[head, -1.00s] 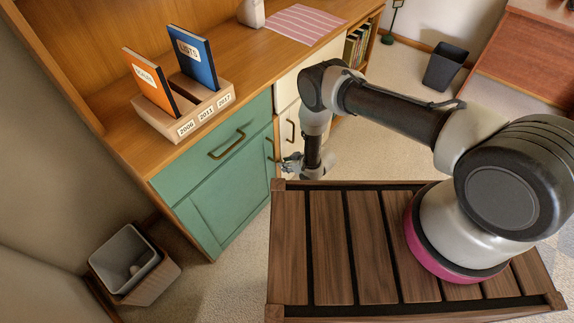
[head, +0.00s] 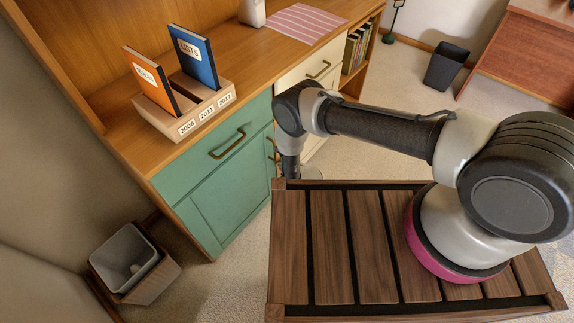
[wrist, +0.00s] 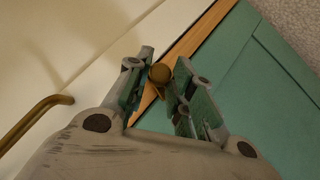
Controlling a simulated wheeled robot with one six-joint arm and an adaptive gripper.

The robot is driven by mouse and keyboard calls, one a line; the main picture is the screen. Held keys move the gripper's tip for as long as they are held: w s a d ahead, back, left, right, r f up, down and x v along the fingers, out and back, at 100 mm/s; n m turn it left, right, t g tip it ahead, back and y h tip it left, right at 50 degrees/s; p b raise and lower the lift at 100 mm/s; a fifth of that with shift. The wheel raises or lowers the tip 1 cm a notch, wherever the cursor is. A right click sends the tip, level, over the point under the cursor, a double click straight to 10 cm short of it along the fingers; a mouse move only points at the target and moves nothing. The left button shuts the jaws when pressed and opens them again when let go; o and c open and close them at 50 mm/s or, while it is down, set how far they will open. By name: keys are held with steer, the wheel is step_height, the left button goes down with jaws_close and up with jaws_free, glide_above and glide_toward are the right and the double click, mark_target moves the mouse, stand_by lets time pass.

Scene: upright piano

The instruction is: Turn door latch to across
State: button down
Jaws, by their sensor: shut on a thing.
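The brass door latch (wrist: 160,74) shows in the wrist view as a round knob with a small part below it, at the wooden strip (wrist: 203,34) between the cream front and the green door (wrist: 250,85). My gripper (wrist: 163,67) has its two fingers on either side of the latch and is shut on it. The fingers hide part of the latch, so I cannot tell its exact angle.
A brass bar handle (wrist: 35,118) stands out from the cream front at left in the wrist view. My slatted wooden top (head: 330,245) sits close to the cabinet. A grey bin (head: 125,258) stands at lower left. Open carpet (head: 405,85) lies at the back right.

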steer(key=shift+s+a+f+n+t+h, duration=0.1)
steer(key=shift+n+t+h, duration=0.25)
steer(key=shift+t, duration=0.3)
steer(key=shift+s+f+n+t+h, duration=0.1)
steer(key=shift+n+t+h, duration=0.15)
steer(key=shift+n+t, duration=0.3)
steer(key=c, duration=1.3)
jaws_free()
steer(key=shift+o, duration=0.2)
steer(key=v, duration=1.2)
steer(key=shift+s+f, duration=0.1)
steer(key=shift+s, duration=0.05)
